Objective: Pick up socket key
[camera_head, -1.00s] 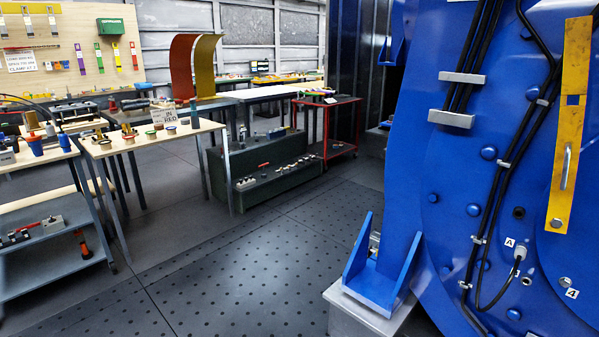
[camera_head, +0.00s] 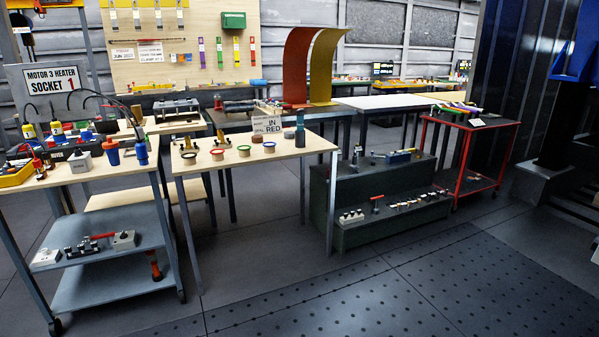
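I cannot tell for sure which item is the socket key; everything small is far off. A small red-handled tool (camera_head: 377,201) sits on the lower step of the dark green stepped stand (camera_head: 345,238). Another red-handled item (camera_head: 100,236) lies on the upper shelf of the grey trolley (camera_head: 110,292) at left, among small dark and light parts. A sign reading "Motor 3 Heater Socket 1" (camera_head: 55,83) stands on the left table. Neither of my grippers shows in the head view.
A wooden table (camera_head: 255,165) holds several coloured cups and an "IN RED" sign (camera_head: 266,125). A red trolley (camera_head: 470,124) stands at right. Behind are a tool board (camera_head: 180,75) and red and yellow curved sheets. The floor (camera_head: 400,290) in front is clear.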

